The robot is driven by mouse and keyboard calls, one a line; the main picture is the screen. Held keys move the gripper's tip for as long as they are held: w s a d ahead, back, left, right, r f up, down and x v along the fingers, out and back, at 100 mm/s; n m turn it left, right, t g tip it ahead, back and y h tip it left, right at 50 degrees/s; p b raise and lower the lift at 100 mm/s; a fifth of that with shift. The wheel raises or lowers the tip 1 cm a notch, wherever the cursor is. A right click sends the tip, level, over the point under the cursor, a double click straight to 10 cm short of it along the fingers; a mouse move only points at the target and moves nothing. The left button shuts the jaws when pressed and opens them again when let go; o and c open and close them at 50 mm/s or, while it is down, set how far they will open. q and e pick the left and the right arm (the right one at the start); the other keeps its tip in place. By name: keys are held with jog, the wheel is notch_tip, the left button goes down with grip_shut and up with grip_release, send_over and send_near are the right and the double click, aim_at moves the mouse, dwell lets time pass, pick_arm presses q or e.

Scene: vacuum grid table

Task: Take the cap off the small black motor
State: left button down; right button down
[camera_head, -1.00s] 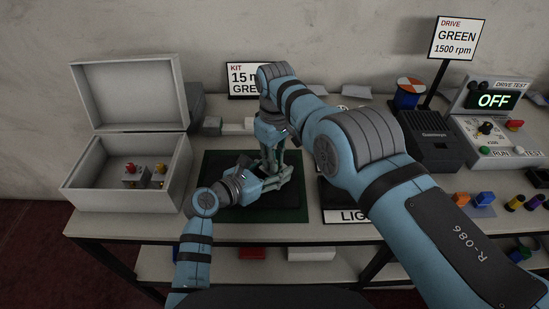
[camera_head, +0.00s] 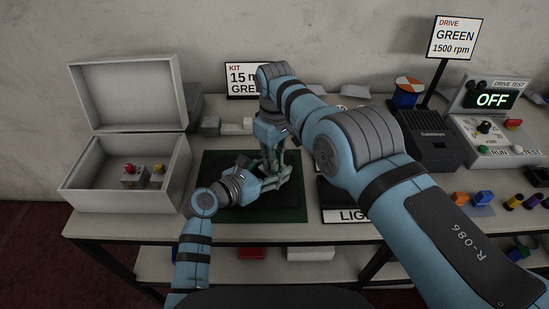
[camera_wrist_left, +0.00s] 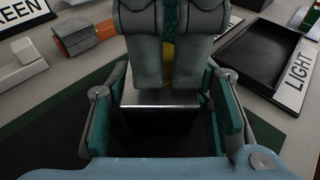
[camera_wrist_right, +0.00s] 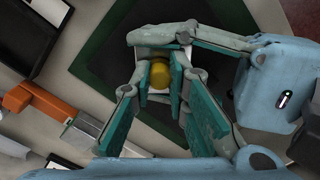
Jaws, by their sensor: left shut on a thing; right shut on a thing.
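The small black motor (camera_wrist_left: 160,128) shows in the left wrist view as a dark block with a pale grey top edge. My left gripper (camera_head: 280,178) is shut on it from the side, with a finger on each side, over the green-edged dark mat (camera_head: 292,214). The yellow cap (camera_wrist_right: 159,76) shows in the right wrist view. My right gripper (camera_wrist_right: 158,84) points down from above and is shut on the cap, directly over the motor. Whether the cap still touches the motor cannot be told. In the head view the fingers hide both motor and cap.
An open grey box (camera_head: 78,192) stands at the left with small parts inside. A black tray (camera_wrist_left: 256,55) with a LIGHT label lies right of the mat. The drive test panel (camera_head: 497,135) reads OFF at the far right. Small blocks (camera_head: 210,125) lie behind the mat.

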jog(key=shift+r, duration=0.2)
jog(key=shift+r, duration=0.95)
notch_tip(320, 180, up, 4)
jog(key=shift+w, duration=0.1)
pick_arm(q)
jog(key=c, duration=0.7)
grip_release()
